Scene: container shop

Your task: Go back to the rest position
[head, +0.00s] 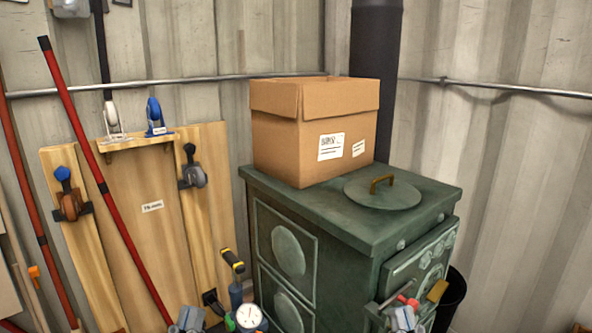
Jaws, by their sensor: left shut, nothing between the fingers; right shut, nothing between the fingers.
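My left gripper (188,321) shows at the bottom edge of the head view, left of the green stove and in front of the wooden boards. It is shut and empty. My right gripper (404,320) shows at the bottom edge, in front of the stove's right-hand face. It is also shut and empty. Only the upper ends of both grippers are in view, and they are well apart from each other. Whether either touches anything behind it cannot be told.
A green stove (330,235) stands in the corner, with a cardboard box (285,150) and a round lid (383,194) on top. Wooden boards with clamps (150,240) and a red pole (100,180) lean at left. A gauge (249,317) and a black bucket (452,300) stand low.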

